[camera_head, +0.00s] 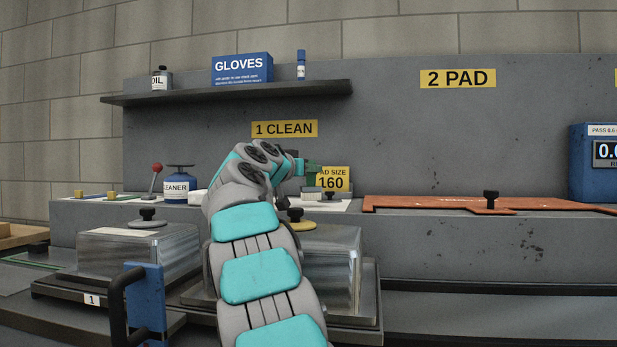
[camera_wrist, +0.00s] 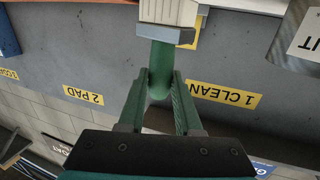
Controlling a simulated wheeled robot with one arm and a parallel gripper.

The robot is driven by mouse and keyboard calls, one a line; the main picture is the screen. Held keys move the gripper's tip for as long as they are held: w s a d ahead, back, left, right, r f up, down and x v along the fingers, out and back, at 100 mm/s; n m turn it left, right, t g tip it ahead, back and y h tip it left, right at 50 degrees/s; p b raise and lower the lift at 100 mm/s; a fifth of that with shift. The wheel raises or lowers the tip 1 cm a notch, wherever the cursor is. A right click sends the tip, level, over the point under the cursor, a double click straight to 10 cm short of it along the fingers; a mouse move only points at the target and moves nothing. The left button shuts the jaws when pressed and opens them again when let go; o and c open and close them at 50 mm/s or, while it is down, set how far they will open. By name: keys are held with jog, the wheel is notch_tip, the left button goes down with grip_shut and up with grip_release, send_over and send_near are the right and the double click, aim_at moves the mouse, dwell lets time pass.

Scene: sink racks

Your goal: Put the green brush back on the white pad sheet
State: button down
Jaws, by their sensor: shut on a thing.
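The green brush (camera_wrist: 160,70) is in my gripper (camera_wrist: 160,82), its round green handle between the two fingers. Its pale bristle block (camera_wrist: 168,11) points away from the fingers in the wrist view. In the head view my gripper (camera_head: 301,166) is above the counter below the 1 CLEAN sign, partly hidden by my arm, and a bit of the green brush (camera_head: 313,171) shows beside the pad size sign. A white sheet (camera_head: 343,206) lies on the counter there, below the brush; my arm hides part of it. I cannot tell whether brush and sheet touch.
The PAD SIZE 160 sign (camera_head: 333,179) stands close right of the brush. A cleaner can (camera_head: 178,187) is to the left. An orange mat (camera_head: 430,204) with a black knob lies to the right. A shelf (camera_head: 230,92) is above. Metal blocks (camera_head: 140,252) stand in front.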

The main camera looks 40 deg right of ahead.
jog(key=shift+f, duration=0.7)
jog(key=shift+f+b, duration=0.25)
jog(key=shift+b, duration=0.1)
jog(key=c, duration=0.6)
grip_release()
jog(key=shift+r, duration=0.1)
jog(key=shift+r, duration=0.1)
jog(key=shift+a+r+p, duration=0.1)
jog(key=shift+p, duration=0.3)
jog(key=b+v, duration=0.2)
jog(key=v, duration=1)
jog(key=shift+s, duration=0.1)
